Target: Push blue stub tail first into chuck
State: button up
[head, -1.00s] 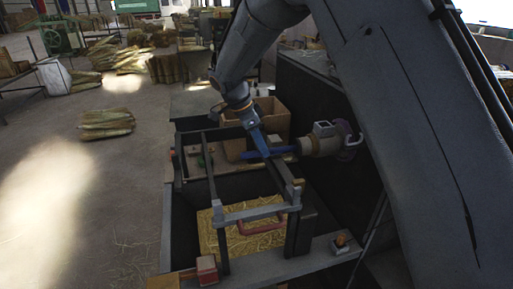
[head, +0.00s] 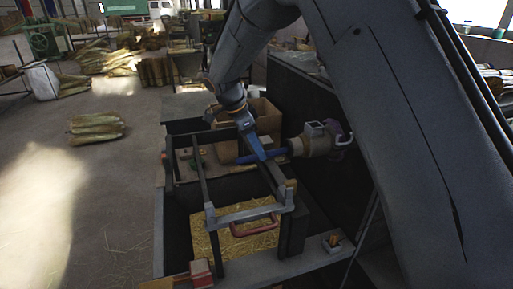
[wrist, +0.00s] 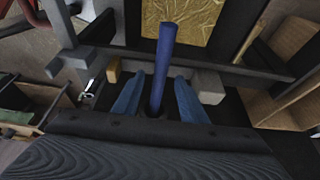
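In the wrist view, the stub (wrist: 165,50) runs between the two blue fingers of my gripper (wrist: 158,85), one on each side.
A cardboard box (head: 267,119) stands behind. A dark panel (head: 300,92) closes the right side. The floor at left is mostly open.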

jog(key=b+v, duration=0.2)
jog(key=v, duration=0.5)
jog(key=shift+r, duration=0.3)
jog(key=shift+s+d, duration=0.1)
jog(key=shift+d, duration=0.2)
jog(key=s+d+f+n+y, duration=0.1)
jog(key=s+d+f+n, duration=0.3)
jog(key=s+d, duration=0.4)
jog(key=s+d+f+n+y, duration=0.2)
jog(key=s+d+f+n, duration=0.2)
jog(key=s+d, duration=0.4)
jog(key=s+d+f+n+y, duration=0.1)
jog(key=s+d+f+n, duration=0.3)
jog(key=s+d+n, duration=0.2)
jog(key=s+d, duration=0.2)
jog(key=s, duration=0.2)
jog(key=shift+c, duration=0.4)
